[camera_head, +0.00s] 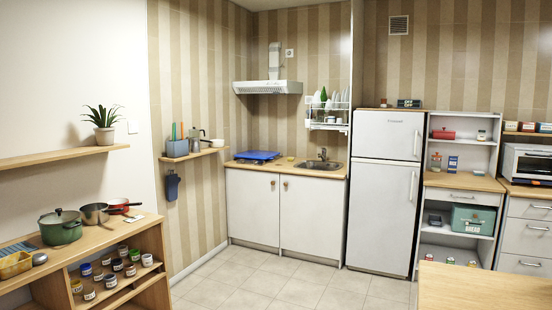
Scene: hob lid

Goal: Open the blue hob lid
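The blue hob lid (257,155) lies flat on the hob at the left end of the far counter, under the range hood. It looks closed, and the hob's dark edge shows only thinly around it. The lid is small at this distance, so its hinge and handle cannot be made out. Neither of my grippers is in view, and no part of my arms shows.
The counter (325,173) has a sink to the lid's right and white cupboards below. A fridge (386,190) stands right of it. A shelf unit (110,270) stands front left, a wooden table (470,288) front right. Tiled floor (280,285) between is clear.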

